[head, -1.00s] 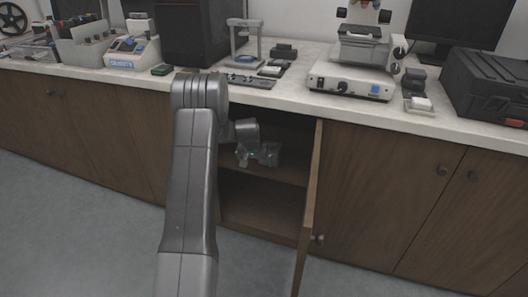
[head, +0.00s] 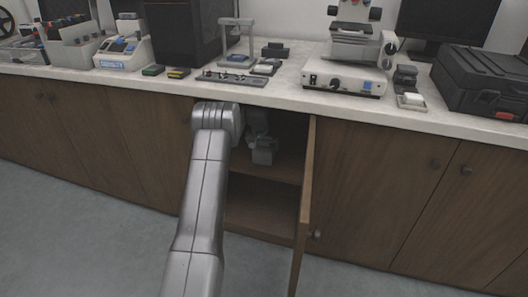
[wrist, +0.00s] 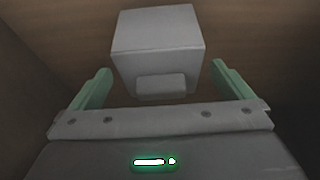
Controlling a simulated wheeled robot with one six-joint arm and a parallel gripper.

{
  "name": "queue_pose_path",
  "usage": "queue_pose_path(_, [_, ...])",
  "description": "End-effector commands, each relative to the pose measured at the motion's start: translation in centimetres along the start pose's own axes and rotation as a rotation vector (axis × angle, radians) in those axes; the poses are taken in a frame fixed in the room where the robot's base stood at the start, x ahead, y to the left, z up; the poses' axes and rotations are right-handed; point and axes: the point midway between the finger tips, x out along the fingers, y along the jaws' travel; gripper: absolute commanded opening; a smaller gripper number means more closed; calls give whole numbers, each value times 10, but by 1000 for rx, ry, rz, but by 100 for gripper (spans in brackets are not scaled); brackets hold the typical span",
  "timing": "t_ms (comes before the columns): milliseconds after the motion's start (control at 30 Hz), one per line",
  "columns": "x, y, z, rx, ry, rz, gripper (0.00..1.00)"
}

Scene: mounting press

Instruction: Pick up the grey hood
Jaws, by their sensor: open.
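The grey hood (wrist: 156,42) is a pale grey box with a small block on its near side. In the wrist view it is ahead of my gripper (wrist: 163,78), centred between the two green fingers. The fingers are open, with a gap on each side of the hood, and I see no contact. In the head view my arm reaches into the open cabinet under the counter. There the fingers are hidden, and I cannot make out the hood apart from my grey wrist parts.
The open cabinet door (head: 304,210) stands just right of my arm. The cabinet's lower shelf (head: 258,220) looks empty. The counter edge (head: 380,108) runs above the opening. A white microscope base (head: 343,78) and a black case (head: 490,83) stand on the counter.

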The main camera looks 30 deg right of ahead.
Motion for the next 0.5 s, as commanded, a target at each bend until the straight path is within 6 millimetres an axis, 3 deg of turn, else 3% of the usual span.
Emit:
queue_pose_path(133, [2, 0, -6, 0, 1, 0, 100])
queue_pose_path(300, [34, 0, -3, 0, -1, 0, 100])
queue_pose_path(500, [50, 0, -5, 0, 1, 0, 100])
